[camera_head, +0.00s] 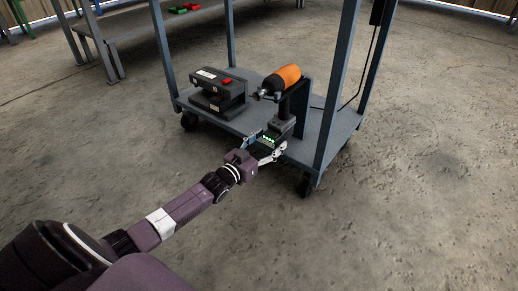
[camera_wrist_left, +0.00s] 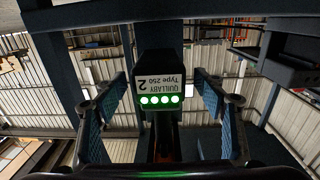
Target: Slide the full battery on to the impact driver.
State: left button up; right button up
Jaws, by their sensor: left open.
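The impact driver (camera_head: 285,76), orange and black, is held upright at the right of the cart's lower shelf, its nose pointing left. The dark battery (camera_head: 281,129) sits at the foot of its handle, with a row of lit green lights; I cannot tell how fully it is seated. In the left wrist view the battery (camera_wrist_left: 160,75) shows a pale label marked "QUILLABY Type 250" and "2" above the green lights. My left gripper (camera_head: 264,147) is open at the battery's near end. Its fingers stand apart on either side, with gaps visible. My right gripper is not in view.
The cart shelf (camera_head: 205,120) has blue-grey posts at its corners. A dark boxy unit (camera_head: 218,88) with a red part stands left of the driver. A bench (camera_head: 140,30) at the back carries red and green pieces. The concrete floor around is clear.

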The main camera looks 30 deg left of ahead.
pick_arm(q)
jog(key=s+a, duration=0.1)
jog(key=s, duration=1)
jog(key=shift+a+r, duration=0.1)
